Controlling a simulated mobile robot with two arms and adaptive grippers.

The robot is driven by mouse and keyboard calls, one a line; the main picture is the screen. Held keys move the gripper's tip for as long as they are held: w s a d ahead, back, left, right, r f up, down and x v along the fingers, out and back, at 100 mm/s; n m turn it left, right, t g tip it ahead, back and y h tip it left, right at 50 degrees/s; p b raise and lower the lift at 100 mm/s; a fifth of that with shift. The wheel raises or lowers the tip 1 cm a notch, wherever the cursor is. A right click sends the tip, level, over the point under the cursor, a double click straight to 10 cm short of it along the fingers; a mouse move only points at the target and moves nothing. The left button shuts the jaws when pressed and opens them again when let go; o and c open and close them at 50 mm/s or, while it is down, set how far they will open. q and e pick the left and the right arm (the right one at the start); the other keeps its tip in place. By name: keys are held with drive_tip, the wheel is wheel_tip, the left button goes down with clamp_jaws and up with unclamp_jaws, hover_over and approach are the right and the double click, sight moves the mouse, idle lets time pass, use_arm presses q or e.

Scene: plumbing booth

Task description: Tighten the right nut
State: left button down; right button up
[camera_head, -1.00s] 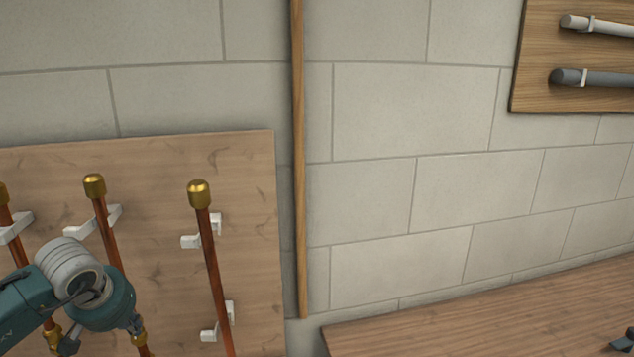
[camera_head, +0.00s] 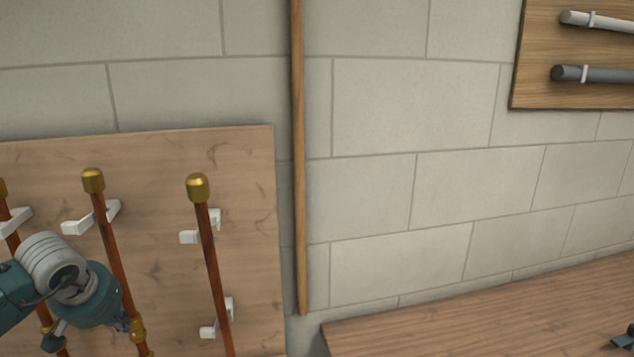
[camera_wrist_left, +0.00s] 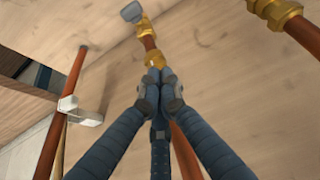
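Brass nuts sit on the copper pipes at the lower left of the head view. The nut (camera_head: 137,330) on the second pipe is just right of my left gripper (camera_head: 124,325); I take it as the right nut. In the left wrist view, a brass nut (camera_wrist_left: 155,59) on a copper pipe lies just beyond the fingertips of my left gripper (camera_wrist_left: 159,76). The dark fingers converge and their tips look together, with nothing visible between them. Whether they touch the nut is unclear. The fingers hide part of the pipe. My right gripper is out of view.
A capped copper pipe (camera_head: 211,260) in white clips stands to the right on the wooden panel (camera_head: 256,200). Another brass fitting (camera_wrist_left: 275,12) is at the wrist view's upper right. A wooden bench (camera_head: 470,325) is at lower right, with a dark object (camera_head: 625,338) at its edge.

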use_arm(q)
drive_tip(key=shift+s+a+f, duration=0.25)
drive_tip(key=shift+s+a, duration=0.05)
drive_tip(key=shift+s, duration=0.05)
idle(0.4)
wheel_tip(320, 180, up, 6)
drive_tip(key=p, duration=0.4)
drive_tip(key=shift+r, duration=0.15)
drive_tip(key=shift+d, duration=0.15)
